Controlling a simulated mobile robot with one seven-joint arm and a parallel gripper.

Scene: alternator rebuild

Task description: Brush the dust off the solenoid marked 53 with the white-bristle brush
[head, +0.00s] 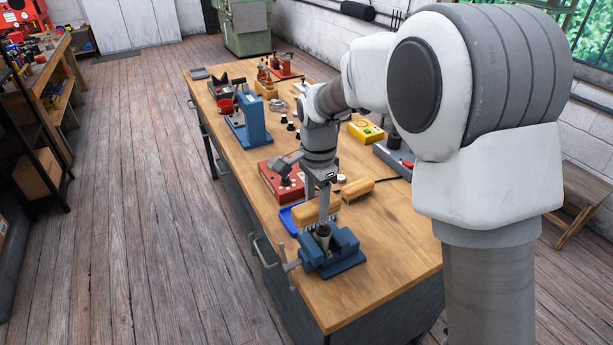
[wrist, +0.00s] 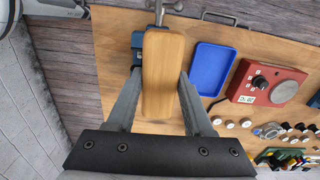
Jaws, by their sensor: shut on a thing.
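My gripper (head: 322,198) is shut on a brush with a wooden back (head: 308,212); pale bristles show under it in the head view. In the wrist view the wooden back of this brush (wrist: 163,85) lies between my two fingers and hides its bristles. The brush is above a blue vise (head: 345,262) near the table's front end. A dark-topped metal cylinder, seemingly the solenoid (head: 323,233), stands upright in the vise, just below the brush. I cannot tell whether the bristles touch it. No number 53 or dust is readable. The vise is mostly hidden in the wrist view (wrist: 138,42).
A second wooden brush (head: 357,188) with darker bristles lies behind on the table. A blue tray (head: 288,220) and a red box with a knob (head: 270,180) are near the vise. Another blue tool (head: 250,128) stands farther back. Bare tabletop (head: 395,240) lies right of the vise.

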